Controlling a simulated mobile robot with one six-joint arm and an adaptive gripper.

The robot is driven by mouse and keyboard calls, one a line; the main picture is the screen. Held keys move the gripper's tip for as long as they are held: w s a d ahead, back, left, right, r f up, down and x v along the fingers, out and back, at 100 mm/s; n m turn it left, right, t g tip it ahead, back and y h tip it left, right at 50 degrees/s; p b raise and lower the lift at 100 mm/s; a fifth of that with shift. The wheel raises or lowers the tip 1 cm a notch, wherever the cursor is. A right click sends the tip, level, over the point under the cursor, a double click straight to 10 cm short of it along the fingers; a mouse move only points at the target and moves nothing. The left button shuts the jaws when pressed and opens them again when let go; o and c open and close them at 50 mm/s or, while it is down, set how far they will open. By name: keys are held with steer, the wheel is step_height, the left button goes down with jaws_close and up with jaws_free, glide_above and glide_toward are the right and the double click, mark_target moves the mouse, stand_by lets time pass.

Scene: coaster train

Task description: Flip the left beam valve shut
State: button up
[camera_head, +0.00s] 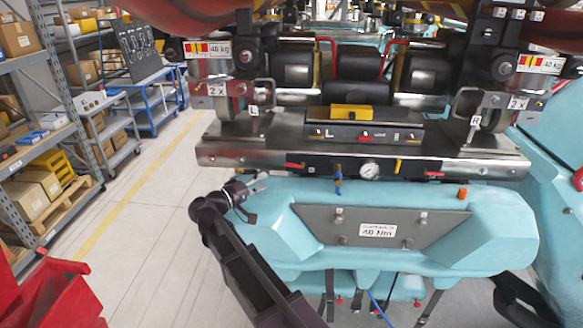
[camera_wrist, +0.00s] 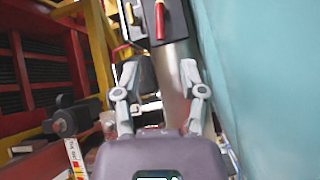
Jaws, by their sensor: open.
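The left beam valve has a small red lever (camera_head: 294,165) on the front face of the steel beam (camera_head: 225,157), left of the gauge. The lever lies roughly along the beam. A red lever (camera_wrist: 159,20) on a dark strip also shows at the top of the wrist view, beyond the fingers; it looks like the same valve. My gripper (camera_head: 258,190) is in front of and below the beam's left part, left of the lever and apart from it. In the wrist view my gripper (camera_wrist: 160,78) is open, with nothing between its fingers.
A similar red lever (camera_head: 434,173) sits on the beam's right part. A round gauge (camera_head: 369,170) and a blue fitting (camera_head: 338,186) are between them. The turquoise body (camera_head: 480,225) bulges out just below the beam. Open floor (camera_head: 150,205) lies to the left.

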mark_target(292, 166)
steer(key=x, duration=1.2)
steer(key=shift+d, duration=0.1)
steer(key=shift+r, duration=0.1)
jaws_close()
